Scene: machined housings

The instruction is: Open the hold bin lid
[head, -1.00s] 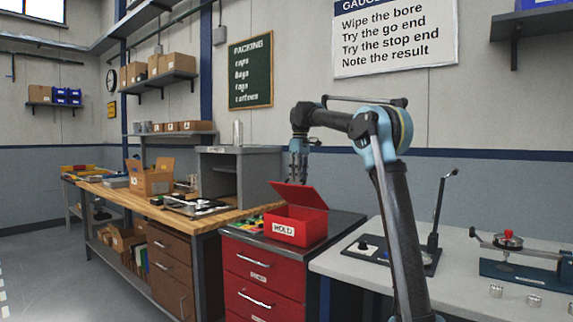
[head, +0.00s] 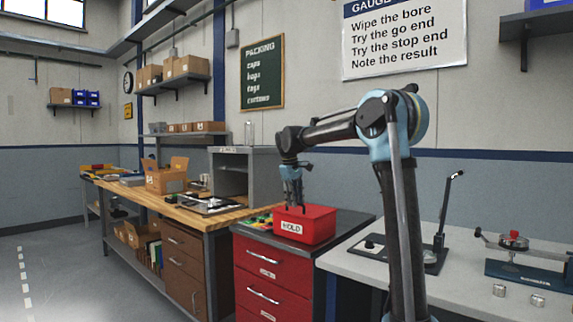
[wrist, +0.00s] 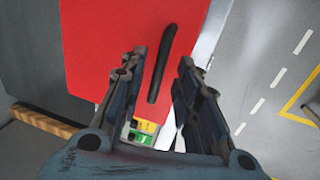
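The red hold bin (head: 318,232), with a white HOLD label (head: 291,227), stands on top of the red drawer cabinet. Its lid (head: 308,211) looks down, flat over the box. My gripper (head: 293,206) is at the left part of the lid, pointing down; contact cannot be told. In the wrist view a red surface, apparently the lid (wrist: 95,50), fills the upper left, with a black bar handle (wrist: 161,65) on it. My gripper (wrist: 164,62) is open there, its fingers apart with the handle seen between them.
Small green and yellow items (head: 260,220) lie left of the bin. The wooden bench (head: 190,212) with a grey cabinet (head: 243,172) is to the left. A pale table (head: 400,262) with a lever device (head: 440,225) is to the right. Red drawers (head: 263,275) are below.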

